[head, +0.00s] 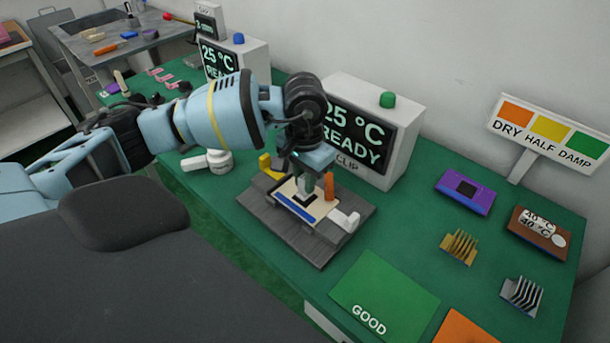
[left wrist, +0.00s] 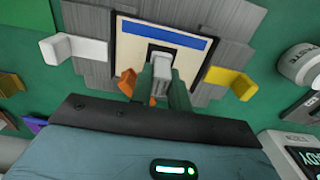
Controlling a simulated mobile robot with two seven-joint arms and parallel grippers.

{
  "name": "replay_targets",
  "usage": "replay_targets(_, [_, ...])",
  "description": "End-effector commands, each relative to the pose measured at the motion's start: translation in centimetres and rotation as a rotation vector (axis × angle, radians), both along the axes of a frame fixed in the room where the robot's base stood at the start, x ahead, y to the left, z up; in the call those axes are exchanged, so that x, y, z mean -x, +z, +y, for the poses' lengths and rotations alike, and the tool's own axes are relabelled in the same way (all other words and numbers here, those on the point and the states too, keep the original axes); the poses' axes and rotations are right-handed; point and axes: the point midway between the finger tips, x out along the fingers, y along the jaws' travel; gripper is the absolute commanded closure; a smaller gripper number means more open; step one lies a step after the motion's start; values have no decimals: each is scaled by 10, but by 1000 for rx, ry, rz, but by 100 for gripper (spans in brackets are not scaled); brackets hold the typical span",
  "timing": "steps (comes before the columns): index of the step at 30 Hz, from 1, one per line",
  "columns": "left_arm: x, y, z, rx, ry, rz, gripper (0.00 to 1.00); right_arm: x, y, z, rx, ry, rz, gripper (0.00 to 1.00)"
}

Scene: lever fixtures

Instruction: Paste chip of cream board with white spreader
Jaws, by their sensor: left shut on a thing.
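The cream board (head: 291,187) lies on a grey slatted base (head: 322,248), with a blue strip along one edge. Its black chip (head: 304,199) is partly hidden under my left gripper (head: 308,188). In the left wrist view, my left gripper (left wrist: 160,84) is shut on a pale grey-white piece, which looks like the white spreader (left wrist: 160,64). The spreader's end is at the black chip (left wrist: 151,50); contact is hard to tell. The cream board (left wrist: 127,53) spreads around it. An upright orange piece (head: 329,187) stands beside the gripper. My right gripper is not in view.
A yellow lever (head: 267,164) and a white lever (head: 346,220) flank the board. A white jar (head: 219,162) stands at left. A READY display box (head: 404,148) stands close behind. Finned heat sinks, a purple block (head: 466,190) and a green GOOD mat (head: 383,300) lie right.

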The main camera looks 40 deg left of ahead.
Motion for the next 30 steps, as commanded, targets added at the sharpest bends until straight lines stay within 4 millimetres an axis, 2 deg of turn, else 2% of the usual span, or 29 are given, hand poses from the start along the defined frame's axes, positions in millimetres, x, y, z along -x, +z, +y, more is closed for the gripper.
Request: replay_targets(30, [0, -6, -2, 0, -1, 0, 100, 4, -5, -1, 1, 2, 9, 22])
